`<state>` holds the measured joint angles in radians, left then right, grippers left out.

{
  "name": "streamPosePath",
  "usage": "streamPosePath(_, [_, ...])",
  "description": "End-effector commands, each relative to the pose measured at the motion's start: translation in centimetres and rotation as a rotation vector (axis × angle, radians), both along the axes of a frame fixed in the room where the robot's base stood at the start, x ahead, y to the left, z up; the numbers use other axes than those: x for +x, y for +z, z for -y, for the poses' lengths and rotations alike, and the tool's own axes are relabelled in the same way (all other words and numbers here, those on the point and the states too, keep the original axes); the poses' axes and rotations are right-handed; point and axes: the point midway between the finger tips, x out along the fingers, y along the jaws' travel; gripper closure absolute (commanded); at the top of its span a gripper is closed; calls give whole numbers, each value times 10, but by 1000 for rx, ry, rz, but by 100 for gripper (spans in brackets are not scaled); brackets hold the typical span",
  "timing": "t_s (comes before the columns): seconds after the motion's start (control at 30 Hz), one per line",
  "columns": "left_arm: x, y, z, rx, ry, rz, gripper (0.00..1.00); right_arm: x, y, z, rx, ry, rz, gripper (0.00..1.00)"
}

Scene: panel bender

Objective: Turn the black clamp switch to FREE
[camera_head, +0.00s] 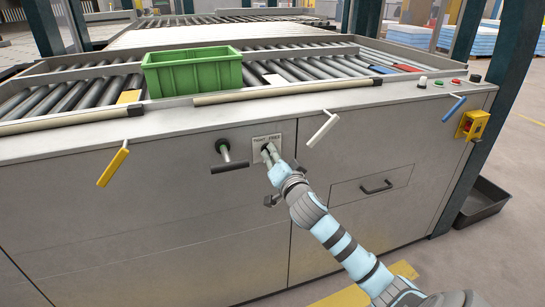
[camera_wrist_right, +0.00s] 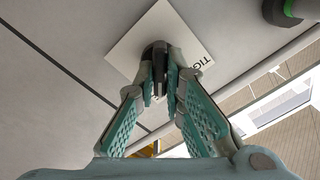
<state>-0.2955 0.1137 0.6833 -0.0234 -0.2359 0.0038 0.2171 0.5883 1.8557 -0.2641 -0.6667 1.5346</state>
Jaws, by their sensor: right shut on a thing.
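The black clamp switch (camera_wrist_right: 155,52) sits on a pale label plate (camera_head: 259,141) on the front panel of the machine. The plate carries the words TIGHT on the left and FREE on the right; in the wrist view only part of TIGHT is readable. My right gripper (camera_head: 268,153) is at the plate, its fingers around the switch. In the right wrist view the fingertips (camera_wrist_right: 160,85) close on the switch from both sides. The fingers hide most of the switch in the head view, so which word it points to cannot be told. My left gripper is not in view.
A black T-handle (camera_head: 229,167) sticks out just left of the plate. A white lever (camera_head: 322,129) hangs to the right and a yellow lever (camera_head: 113,166) far left. A green crate (camera_head: 193,72) stands on the rollers above. A drawer handle (camera_head: 376,187) is lower right.

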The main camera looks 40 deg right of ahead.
Motion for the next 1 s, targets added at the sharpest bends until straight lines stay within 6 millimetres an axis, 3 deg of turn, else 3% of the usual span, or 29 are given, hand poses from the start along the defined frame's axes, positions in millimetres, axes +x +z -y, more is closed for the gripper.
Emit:
streamPosePath(0.63, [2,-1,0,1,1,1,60,0,-1,0,57,0,17,100])
streamPosePath(0.67, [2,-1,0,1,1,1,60,0,-1,0,57,0,17,87])
streamPosePath(0.77, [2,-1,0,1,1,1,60,0,-1,0,55,-1,17,71])
streamPosePath(1.0, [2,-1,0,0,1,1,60,0,-1,0,54,0,17,70])
